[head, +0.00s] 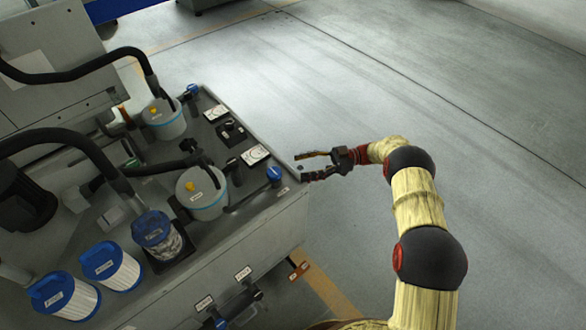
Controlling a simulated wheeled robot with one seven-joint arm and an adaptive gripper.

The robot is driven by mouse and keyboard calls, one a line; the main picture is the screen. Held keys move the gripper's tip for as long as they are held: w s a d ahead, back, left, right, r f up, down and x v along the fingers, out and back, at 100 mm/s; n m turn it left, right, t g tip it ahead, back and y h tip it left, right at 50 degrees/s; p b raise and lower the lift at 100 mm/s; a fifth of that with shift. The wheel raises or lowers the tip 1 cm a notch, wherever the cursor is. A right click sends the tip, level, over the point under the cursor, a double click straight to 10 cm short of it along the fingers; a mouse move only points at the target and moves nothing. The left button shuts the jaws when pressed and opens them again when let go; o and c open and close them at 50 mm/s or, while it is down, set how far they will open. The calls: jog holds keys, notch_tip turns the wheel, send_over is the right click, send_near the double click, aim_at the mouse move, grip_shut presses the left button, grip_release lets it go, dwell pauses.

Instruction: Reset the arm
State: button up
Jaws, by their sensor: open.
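My arm (417,210) rises from the bottom of the head view in yellowish segments with dark joints, then bends left. My gripper (302,166) points left towards the right edge of the grey machine bench (262,212). Its two fingers are spread apart with nothing between them. It appears at or just beyond the bench's right corner; I cannot tell its height above the bench top.
The bench carries grey canisters (164,122) with black hoses, blue-capped filters (118,270), a blue-topped clear container (158,238) and small gauges (256,154). Blue-handled valves (274,174) stand near its right edge. Open concrete floor (490,140) lies right and beyond.

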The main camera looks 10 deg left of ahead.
jog(key=shift+w+d, duration=0.1)
jog(key=shift+d, duration=0.2)
